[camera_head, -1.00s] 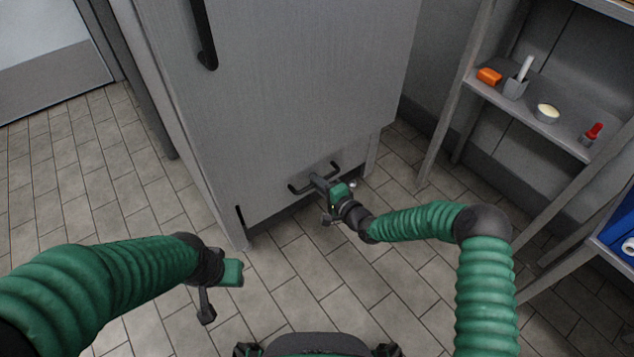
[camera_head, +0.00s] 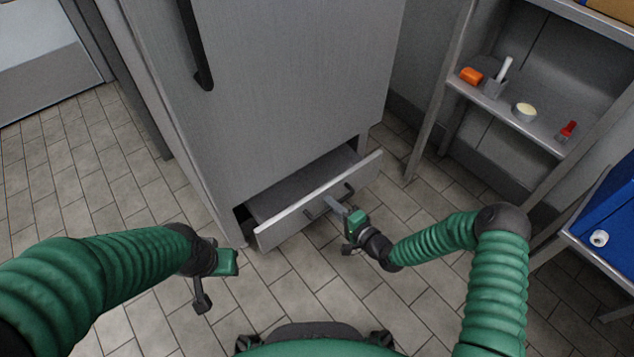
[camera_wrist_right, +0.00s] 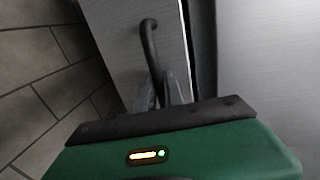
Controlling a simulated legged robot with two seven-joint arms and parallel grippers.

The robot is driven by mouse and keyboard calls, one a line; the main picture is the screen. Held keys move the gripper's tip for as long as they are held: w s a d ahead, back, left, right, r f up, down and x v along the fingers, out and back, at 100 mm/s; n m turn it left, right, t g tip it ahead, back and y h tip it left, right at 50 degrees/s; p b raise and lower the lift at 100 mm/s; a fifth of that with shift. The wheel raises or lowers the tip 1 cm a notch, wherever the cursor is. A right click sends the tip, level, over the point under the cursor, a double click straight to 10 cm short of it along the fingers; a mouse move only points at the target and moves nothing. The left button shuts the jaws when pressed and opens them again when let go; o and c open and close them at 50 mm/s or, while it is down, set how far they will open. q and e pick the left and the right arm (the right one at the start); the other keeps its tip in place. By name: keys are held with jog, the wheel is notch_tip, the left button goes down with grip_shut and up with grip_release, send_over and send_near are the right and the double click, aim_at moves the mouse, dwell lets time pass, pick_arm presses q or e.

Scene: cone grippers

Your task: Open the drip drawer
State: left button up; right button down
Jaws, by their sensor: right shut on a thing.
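The drip drawer (camera_head: 314,198) at the foot of the tall grey cabinet (camera_head: 290,80) stands partly pulled out, and its empty-looking inside shows behind the front panel. Its dark bar handle (camera_head: 349,191) is on the front. My right gripper (camera_head: 336,206) is shut on the handle. In the right wrist view the handle (camera_wrist_right: 149,42) runs down between the fingers (camera_wrist_right: 165,90), which are partly hidden by the gripper body. My left gripper (camera_head: 203,284) hangs over the floor at the left, away from the drawer; its jaw opening cannot be made out.
An open shelf (camera_head: 510,115) at the right holds an orange item (camera_head: 471,76), a grey holder (camera_head: 494,88), a round tin (camera_head: 524,112) and a red-topped item (camera_head: 567,132). A blue surface (camera_head: 610,215) stands lower right. Tiled floor (camera_head: 300,290) before the drawer is clear.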

jog(key=f+p+v, duration=0.3)
jog(key=p+v, duration=0.1)
jog(key=v, duration=1.1)
jog(key=shift+s+d+f, duration=0.15)
jog(key=shift+s+f, duration=0.1)
jog(key=shift+s, duration=0.2)
jog(key=c, duration=1.5)
grip_release()
jog(key=shift+o, duration=0.2)
jog(key=shift+w, duration=0.1)
jog(key=shift+r, duration=0.1)
jog(key=p+v, duration=0.6)
jog(key=v, duration=1)
jog(key=shift+s+d, duration=0.3)
